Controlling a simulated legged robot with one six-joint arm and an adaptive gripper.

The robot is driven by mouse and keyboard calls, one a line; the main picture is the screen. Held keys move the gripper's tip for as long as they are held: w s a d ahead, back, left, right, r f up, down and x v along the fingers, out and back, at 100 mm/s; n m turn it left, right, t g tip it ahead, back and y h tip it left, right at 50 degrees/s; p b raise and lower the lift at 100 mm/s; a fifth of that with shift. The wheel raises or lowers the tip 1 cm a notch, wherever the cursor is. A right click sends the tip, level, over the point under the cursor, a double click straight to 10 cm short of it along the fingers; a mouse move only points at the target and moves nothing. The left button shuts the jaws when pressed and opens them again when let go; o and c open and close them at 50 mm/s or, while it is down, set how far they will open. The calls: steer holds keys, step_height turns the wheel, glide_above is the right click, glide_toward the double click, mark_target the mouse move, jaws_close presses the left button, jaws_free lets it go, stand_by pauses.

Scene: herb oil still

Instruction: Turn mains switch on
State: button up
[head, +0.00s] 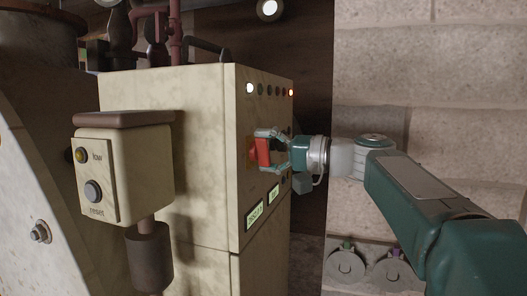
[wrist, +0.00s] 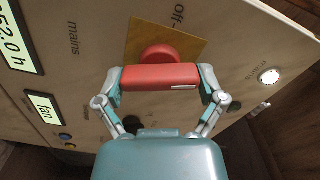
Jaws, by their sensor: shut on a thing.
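The mains switch is a red rotary handle (head: 263,152) on the side panel of a cream cabinet in the head view. In the wrist view the red handle (wrist: 160,77) lies level across the picture, with a round red hub behind it on a tan plate (wrist: 187,42). The word "Off" is printed near the plate and "mains" to its left. My gripper (head: 268,150) is shut on the handle, one finger at each end; it also shows in the wrist view (wrist: 161,78). A short white mark sits near the handle's right end. Part of the plate is hidden behind the handle.
The cream cabinet (head: 200,110) has a row of lamps, the left one lit white and the right one red; a white lamp (wrist: 268,76) labelled mains is lit. Displays (head: 255,214) sit below. A low/reset box (head: 120,165) stands at left. A stone wall (head: 430,60) is at right.

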steer(key=shift+w+f+m, duration=0.1)
steer(key=shift+m, duration=1.05)
steer(key=shift+w+f+m, duration=0.1)
steer(key=shift+m, duration=1.05)
steer(key=shift+f, duration=0.1)
steer(key=o, duration=0.8)
steer(key=v, duration=1.2)
steer(key=shift+a, duration=0.1)
